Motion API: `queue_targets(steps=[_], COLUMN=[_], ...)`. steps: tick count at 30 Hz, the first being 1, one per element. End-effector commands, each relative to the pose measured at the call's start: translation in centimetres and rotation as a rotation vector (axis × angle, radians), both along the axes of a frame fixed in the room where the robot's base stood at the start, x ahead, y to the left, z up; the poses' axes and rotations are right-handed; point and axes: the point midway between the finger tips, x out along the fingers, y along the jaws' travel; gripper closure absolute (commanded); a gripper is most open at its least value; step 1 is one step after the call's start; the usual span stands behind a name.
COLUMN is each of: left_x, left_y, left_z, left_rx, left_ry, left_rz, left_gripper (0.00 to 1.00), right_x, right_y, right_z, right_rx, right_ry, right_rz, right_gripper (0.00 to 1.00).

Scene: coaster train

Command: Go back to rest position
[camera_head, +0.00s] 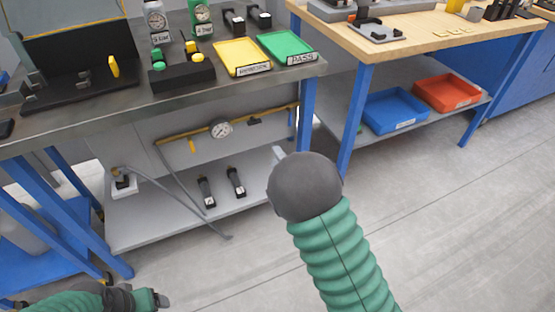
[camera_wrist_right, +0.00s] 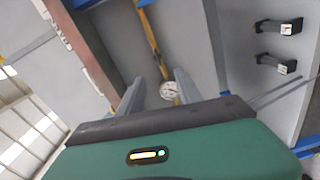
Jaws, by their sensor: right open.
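My right arm (camera_head: 340,255) rises from the bottom of the head view, with a green ribbed sleeve and a dark round end. A round gauge (camera_wrist_right: 168,90) shows behind the gap between the fingers. Part of my left arm (camera_head: 85,299) lies low at the left edge of the head view. Whether its gripper is open or shut does not show.
A grey workbench (camera_head: 95,117) with a yellow tray (camera_head: 241,57) and a green tray (camera_head: 286,46) stands ahead left. A wooden-topped bench (camera_head: 420,46) stands right, with a blue bin (camera_head: 395,110) and a red bin (camera_head: 446,92) below. The floor (camera_head: 450,220) at right is clear.

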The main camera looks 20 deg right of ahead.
Motion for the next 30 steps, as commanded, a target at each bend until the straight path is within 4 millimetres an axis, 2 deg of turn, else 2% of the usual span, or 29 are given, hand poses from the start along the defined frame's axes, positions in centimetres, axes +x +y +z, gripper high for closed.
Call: queue_targets(steps=[9, 11, 14, 17, 21, 25, 30], left_x=[0.0, 0.0, 0.0, 0.0, 0.0, 0.0, 0.0], left_y=[0.0, 0.0, 0.0, 0.0, 0.0, 0.0, 0.0], left_z=[0.0, 0.0, 0.0, 0.0, 0.0, 0.0, 0.0], left_rx=[0.0, 0.0, 0.0, 0.0, 0.0, 0.0, 0.0], left_ry=[0.0, 0.0, 0.0, 0.0, 0.0, 0.0, 0.0], left_rz=[0.0, 0.0, 0.0, 0.0, 0.0, 0.0, 0.0], left_gripper=[0.21, 0.21, 0.21, 0.21, 0.21, 0.21, 0.21], right_x=[0.0, 0.0, -0.8, -3.4, -9.0, -14.4, -21.5], right_y=[-0.1, -0.5, -1.3, -1.4, 0.0, 1.3, 2.6], right_z=[-0.1, -0.6, -2.4, -5.0, -7.5, -8.3, -8.1], right_rx=[0.017, 0.071, 0.267, 0.546, 0.85, 1.023, 1.154], right_ry=[0.013, 0.056, 0.21, 0.431, 0.706, 0.889, 1.062], right_rz=[-0.008, -0.03, -0.116, -0.252, -0.458, -0.645, -0.895], right_gripper=[0.58, 0.58, 0.58, 0.58, 0.58, 0.58, 0.58])
